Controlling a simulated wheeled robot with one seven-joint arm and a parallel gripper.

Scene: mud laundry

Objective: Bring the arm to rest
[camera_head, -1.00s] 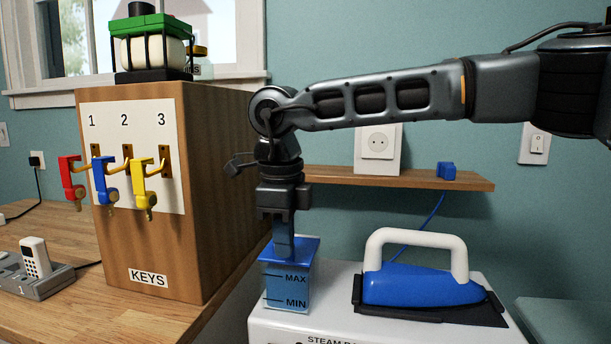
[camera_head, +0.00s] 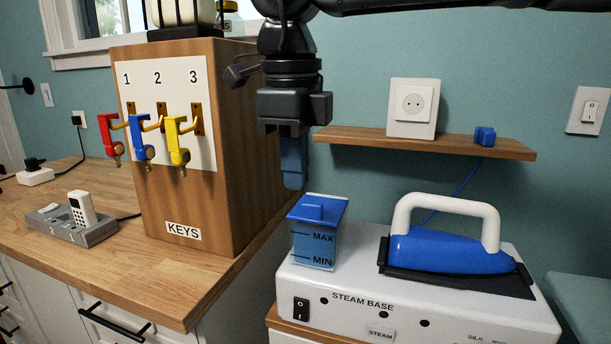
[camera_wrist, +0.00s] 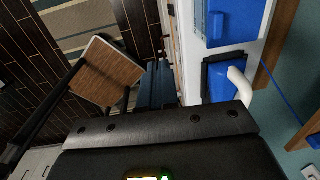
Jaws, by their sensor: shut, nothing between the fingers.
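My gripper (camera_head: 293,175) hangs pointing down in the head view, with its blue-grey fingers together and nothing between them. It is above and slightly left of the blue-lidded water tank (camera_head: 314,245), clear of its lid. The tank, marked MAX and MIN, sits upright on the left end of the white steam base (camera_head: 440,300). In the wrist view my fingers (camera_wrist: 155,85) show at the centre, and the tank's blue lid (camera_wrist: 225,22) is to their upper right.
The wooden key cabinet (camera_head: 235,150) stands close left of my gripper. A blue iron (camera_head: 445,252) rests on the base's right side. A wall shelf (camera_head: 430,145) with a socket (camera_head: 412,105) is behind.

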